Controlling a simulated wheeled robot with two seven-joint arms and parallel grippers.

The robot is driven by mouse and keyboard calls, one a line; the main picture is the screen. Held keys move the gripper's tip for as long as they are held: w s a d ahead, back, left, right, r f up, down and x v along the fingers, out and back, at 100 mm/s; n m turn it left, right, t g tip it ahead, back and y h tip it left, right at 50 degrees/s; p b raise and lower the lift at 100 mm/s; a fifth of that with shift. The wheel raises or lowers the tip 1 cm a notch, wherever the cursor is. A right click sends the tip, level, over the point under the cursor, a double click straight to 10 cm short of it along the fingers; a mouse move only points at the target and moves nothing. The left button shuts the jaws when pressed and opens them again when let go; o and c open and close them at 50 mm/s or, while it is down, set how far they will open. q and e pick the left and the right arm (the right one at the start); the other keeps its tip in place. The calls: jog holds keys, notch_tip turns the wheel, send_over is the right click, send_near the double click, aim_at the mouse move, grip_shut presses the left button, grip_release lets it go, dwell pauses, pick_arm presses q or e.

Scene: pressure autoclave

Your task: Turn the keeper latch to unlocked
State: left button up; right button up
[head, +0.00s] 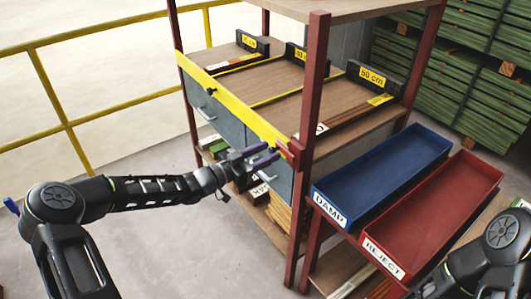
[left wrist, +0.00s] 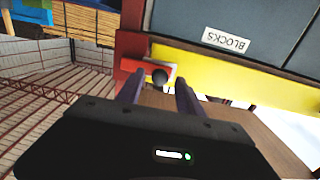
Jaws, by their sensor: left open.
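The keeper latch (head: 291,149) is a small red piece at the right end of a yellow bar (head: 235,106), by the shelf's front red post. In the left wrist view the latch shows as a red plate (left wrist: 136,66) with a dark round knob (left wrist: 160,77). My left gripper (head: 265,154) is open, its purple fingers pointing at the latch. In the left wrist view its fingertips (left wrist: 160,80) stand either side of the knob; I cannot tell if they touch it. My right gripper is out of view; only part of that arm shows at lower right.
The yellow bar runs across grey drawer fronts (head: 215,118), one labelled BLOCKS in the wrist view. A blue DAMP tray (head: 437,142) and a red REJECT tray (head: 482,172) stand to the right. A yellow railing (head: 55,98) is at left, with open floor before it.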

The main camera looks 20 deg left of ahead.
pick_arm(q)
jog(key=shift+c, duration=0.5)
grip_shut()
dwell(0.8)
